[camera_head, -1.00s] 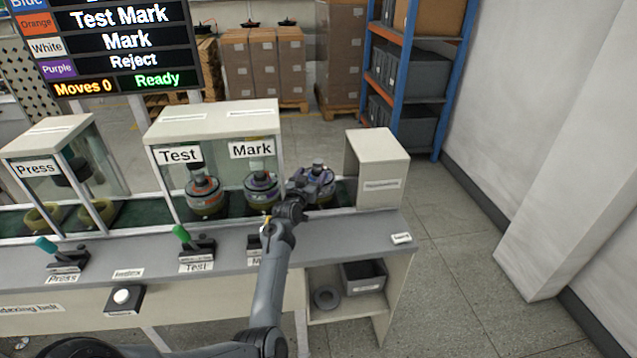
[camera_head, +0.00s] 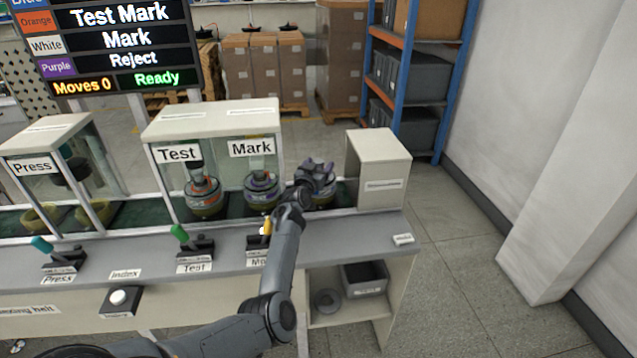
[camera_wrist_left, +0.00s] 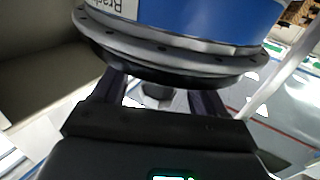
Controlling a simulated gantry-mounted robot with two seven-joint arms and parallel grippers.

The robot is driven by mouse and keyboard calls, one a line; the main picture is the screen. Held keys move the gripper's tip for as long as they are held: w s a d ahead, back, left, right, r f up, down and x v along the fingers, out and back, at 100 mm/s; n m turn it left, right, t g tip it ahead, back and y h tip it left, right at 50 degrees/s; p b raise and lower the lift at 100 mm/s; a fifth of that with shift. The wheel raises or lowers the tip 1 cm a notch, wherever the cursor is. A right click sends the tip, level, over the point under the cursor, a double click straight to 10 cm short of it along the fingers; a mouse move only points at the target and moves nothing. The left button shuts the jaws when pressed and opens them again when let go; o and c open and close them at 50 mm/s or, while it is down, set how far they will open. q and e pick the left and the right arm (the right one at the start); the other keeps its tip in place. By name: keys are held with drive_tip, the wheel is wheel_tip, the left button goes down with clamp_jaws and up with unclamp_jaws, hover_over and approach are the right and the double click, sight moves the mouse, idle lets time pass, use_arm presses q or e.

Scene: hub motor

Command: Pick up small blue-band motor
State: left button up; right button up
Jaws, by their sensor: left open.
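The blue-band motor (camera_wrist_left: 210,18) fills the top of the left wrist view, with a white label and a dark round flange. In the head view, the motor (camera_head: 322,198) stands on the belt right of the Mark station, mostly covered by my left gripper (camera_head: 314,172). My left gripper is open; its two fingers (camera_wrist_left: 158,95) reach up to the flange in the wrist view. I cannot tell whether they touch it. My right gripper is not in view.
An orange-band motor (camera_head: 203,192) stands in the Test station and a purple-band motor (camera_head: 262,188) in the Mark station. A cream box (camera_head: 378,165) stands close right of the gripper. Levers line the bench front, including a green-handled one (camera_head: 182,235).

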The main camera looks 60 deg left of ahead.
use_arm(q)
clamp_jaws()
idle(0.3)
drive_tip(key=shift+s+r, duration=0.1)
drive_tip(key=shift+r, duration=0.15)
drive_tip(key=shift+r, duration=0.15)
